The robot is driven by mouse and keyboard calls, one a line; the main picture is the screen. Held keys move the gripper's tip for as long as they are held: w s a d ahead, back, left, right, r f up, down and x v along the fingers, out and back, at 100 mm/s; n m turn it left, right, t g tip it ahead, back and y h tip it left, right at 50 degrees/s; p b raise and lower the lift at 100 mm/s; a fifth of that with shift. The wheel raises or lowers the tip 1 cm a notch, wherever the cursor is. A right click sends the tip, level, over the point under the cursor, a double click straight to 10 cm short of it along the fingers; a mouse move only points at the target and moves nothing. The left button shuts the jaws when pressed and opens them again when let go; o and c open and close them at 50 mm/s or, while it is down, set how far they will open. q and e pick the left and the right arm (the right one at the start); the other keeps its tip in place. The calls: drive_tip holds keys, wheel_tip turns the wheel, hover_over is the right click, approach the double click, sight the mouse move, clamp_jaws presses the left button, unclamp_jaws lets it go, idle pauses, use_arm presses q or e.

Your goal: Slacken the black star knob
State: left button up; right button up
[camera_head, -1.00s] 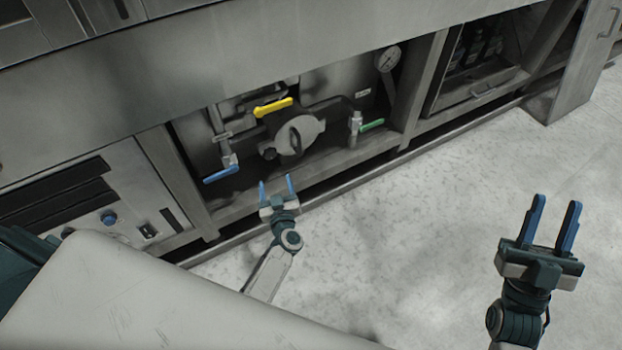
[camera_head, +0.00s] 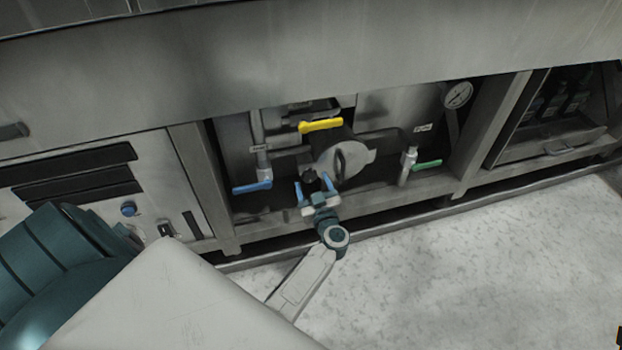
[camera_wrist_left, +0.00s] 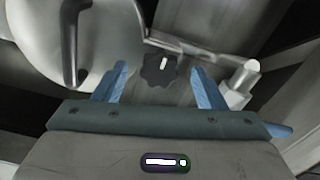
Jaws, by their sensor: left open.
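The black star knob (camera_wrist_left: 160,70) shows in the left wrist view, ahead of my open fingers and between their lines. It has a pale bar mark on its face. In the head view the knob (camera_head: 309,175) sits at the lower left of a round grey cover (camera_head: 350,157). My left gripper (camera_head: 313,187) is open, with its blue fingertips to either side of the knob in that view. The left gripper's fingers also show in the wrist view (camera_wrist_left: 158,84). I cannot tell whether they reach the knob. My right gripper is out of the head view.
A yellow lever (camera_head: 321,125) is above the cover, a blue lever (camera_head: 252,187) to the left and a green lever (camera_head: 427,165) to the right. A gauge (camera_head: 458,95) is at upper right. The cover's curved handle (camera_wrist_left: 71,42) is close to the knob. Frame posts flank the bay.

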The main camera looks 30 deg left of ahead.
use_arm(q)
drive_tip(key=shift+w+a, duration=0.3)
drive_tip(key=shift+a, duration=0.05)
drive_tip(key=shift+r, duration=0.1)
drive_tip(key=shift+c, duration=0.2)
drive_tip(key=c, duration=0.9)
